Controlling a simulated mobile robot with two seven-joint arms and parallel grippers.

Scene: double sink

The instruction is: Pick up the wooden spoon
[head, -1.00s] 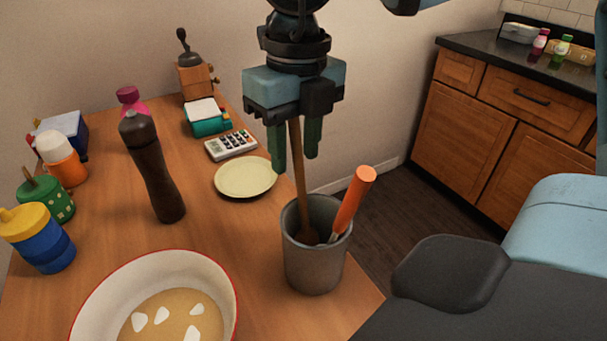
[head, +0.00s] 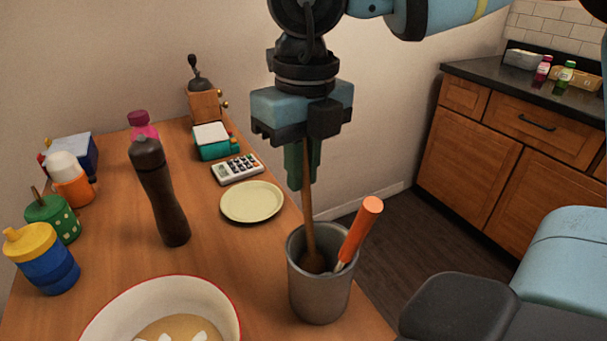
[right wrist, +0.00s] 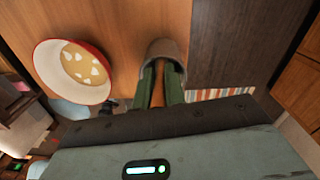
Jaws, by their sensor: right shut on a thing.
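The wooden spoon (head: 309,218) stands handle up in a grey metal cup (head: 319,294), with its bowl end inside the cup. My right gripper (head: 303,175) points down above the cup and is shut on the upper part of the spoon's handle. My left gripper is not in view.
An orange-handled utensil (head: 360,228) leans in the same cup, right of the spoon. A red-rimmed bowl (head: 232,311), a yellow plate (head: 252,202) and a dark pepper mill (head: 163,195) stand on the wooden table (head: 105,262). The cup is near the table's right edge.

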